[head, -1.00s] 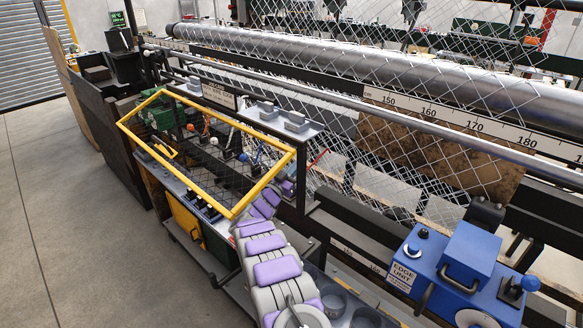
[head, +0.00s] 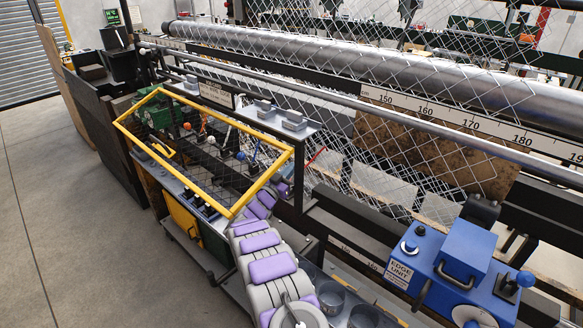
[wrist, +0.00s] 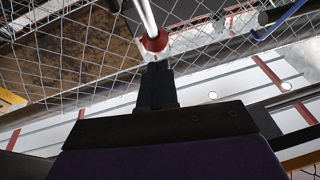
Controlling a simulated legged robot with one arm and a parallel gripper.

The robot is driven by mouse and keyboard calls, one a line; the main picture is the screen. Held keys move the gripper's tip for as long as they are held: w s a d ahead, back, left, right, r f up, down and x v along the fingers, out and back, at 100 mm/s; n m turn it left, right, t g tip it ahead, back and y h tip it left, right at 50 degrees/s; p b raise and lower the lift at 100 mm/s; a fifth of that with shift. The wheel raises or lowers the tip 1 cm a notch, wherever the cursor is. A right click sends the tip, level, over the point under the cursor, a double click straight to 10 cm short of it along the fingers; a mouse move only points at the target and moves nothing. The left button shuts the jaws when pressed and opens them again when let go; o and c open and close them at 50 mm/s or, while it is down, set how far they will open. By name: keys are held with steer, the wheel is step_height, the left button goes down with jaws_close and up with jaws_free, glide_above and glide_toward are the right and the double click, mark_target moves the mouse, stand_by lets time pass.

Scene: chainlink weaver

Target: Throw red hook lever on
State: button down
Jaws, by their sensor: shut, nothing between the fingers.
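A bright metal rod with a red end (wrist: 155,41) shows at the top of the wrist view. I take it for the red hook lever, but its hook is not clear. My gripper (wrist: 155,68) is shut and empty, with its dark fingertips right at the red end. I cannot tell whether they touch it. In the head view, a thin red bar (head: 316,158) shows just right of the yellow guard frame (head: 208,103); I cannot tell if it is the same lever. My gripper is not clearly visible there; my arm reaches up to the frame's lower right corner.
Levers with an orange knob (head: 202,115) and a blue knob (head: 241,156) stand behind the mesh guard. A shelf (head: 268,121) with small grey boxes sits above. A blue edge unit (head: 460,262) is at the right. Open floor (head: 60,220) lies to the left.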

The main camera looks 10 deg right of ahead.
steer(key=v, duration=1.6)
steer(key=shift+p, duration=0.45)
